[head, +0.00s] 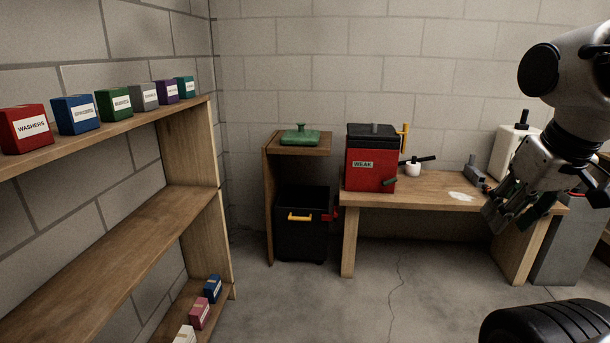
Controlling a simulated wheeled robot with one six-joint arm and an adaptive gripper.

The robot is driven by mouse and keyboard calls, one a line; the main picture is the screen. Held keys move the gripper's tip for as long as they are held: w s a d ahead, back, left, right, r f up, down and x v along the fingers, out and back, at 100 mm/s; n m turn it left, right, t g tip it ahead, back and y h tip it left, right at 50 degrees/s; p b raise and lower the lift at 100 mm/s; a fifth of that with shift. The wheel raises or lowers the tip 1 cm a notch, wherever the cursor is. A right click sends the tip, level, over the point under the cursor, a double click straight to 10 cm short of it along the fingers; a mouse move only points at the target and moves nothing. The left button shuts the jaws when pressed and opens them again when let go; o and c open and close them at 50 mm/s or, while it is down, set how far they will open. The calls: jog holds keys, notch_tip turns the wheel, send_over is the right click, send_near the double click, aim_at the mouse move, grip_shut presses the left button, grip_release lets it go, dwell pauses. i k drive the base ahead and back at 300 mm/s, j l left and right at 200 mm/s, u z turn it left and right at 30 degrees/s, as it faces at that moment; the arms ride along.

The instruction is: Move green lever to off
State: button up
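A small dark green lever (390,181) shows low on the right of the front of a red box with a black top (371,158), which is labelled WEAK. The box stands on the left end of a wooden table. The lever is small here, and I cannot read its position marks. My gripper (513,214) hangs at the right, in front of the table's right end, well apart from the lever. Its fingers look spread, and I see nothing held between them.
A yellow handle (404,137) rises at the box's right side. A white cup-like thing with a black handle (413,169) stands beside it on the wooden table (440,193). A black bin (301,235) stands left of the table. A black tyre (545,325) lies front right. The middle floor is clear.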

aim_at(384, 183)
jog(key=i+l+u, duration=0.45)
jog(key=i+l, duration=0.45)
jog(key=l, duration=0.4)
jog(key=i+l+z, duration=0.15)
jog(key=l, duration=0.65)
jog(key=i+l+z, duration=0.15)
jog(key=l, duration=0.25)
jog(key=i+l+u, duration=0.15)
jog(key=u, duration=0.15)
jog(key=i+l+u, duration=0.2)
jog(key=u, duration=0.15)
